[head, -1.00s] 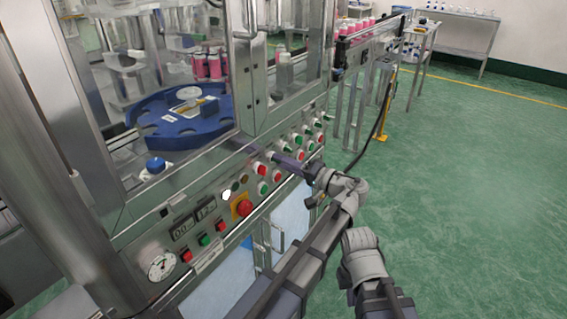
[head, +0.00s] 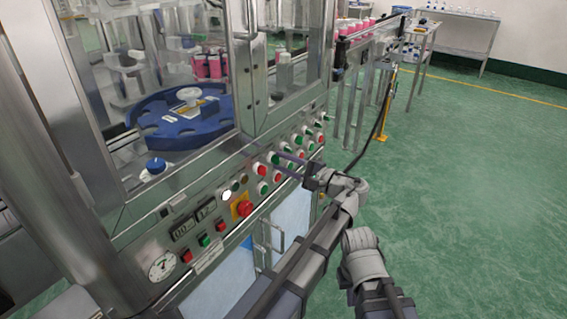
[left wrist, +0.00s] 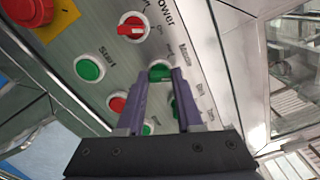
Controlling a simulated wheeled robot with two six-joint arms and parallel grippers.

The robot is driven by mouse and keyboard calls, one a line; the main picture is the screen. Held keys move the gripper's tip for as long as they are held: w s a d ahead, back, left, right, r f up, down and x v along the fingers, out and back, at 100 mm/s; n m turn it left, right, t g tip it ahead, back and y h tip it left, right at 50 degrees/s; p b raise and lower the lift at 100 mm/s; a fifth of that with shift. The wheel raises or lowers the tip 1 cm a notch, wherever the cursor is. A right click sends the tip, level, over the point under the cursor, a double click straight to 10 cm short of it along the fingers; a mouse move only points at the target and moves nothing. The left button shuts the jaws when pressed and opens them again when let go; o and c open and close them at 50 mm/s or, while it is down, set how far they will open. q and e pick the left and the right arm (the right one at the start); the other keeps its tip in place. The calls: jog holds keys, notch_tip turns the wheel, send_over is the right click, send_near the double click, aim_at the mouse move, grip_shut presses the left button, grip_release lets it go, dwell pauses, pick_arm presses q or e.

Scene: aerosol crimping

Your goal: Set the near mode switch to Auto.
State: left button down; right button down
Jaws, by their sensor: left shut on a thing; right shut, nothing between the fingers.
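The near mode switch (left wrist: 160,70) is a green selector knob beside the word Mode in the left wrist view. In the head view it shows as a green knob (head: 272,158) in the upper row of the panel. My left gripper (left wrist: 163,78) has its two purple fingers on either side of this knob and is shut on it. In the head view the left gripper (head: 277,162) reaches the panel from the right. The fingers partly hide the knob, and I cannot read which position its handle points to. My right gripper is not in view.
A red Power selector (left wrist: 132,27), a green Start button (left wrist: 88,67) and a red button (left wrist: 117,103) sit close around the fingers. The red emergency stop (head: 243,208) is left along the panel. Open green floor (head: 470,190) lies to the right.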

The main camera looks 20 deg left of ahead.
pick_arm(q)
jog(key=shift+m, duration=0.6)
jog(key=c, duration=0.6)
grip_release()
jog(key=shift+o, duration=0.2)
pick_arm(e)
jog(key=shift+d, duration=0.1)
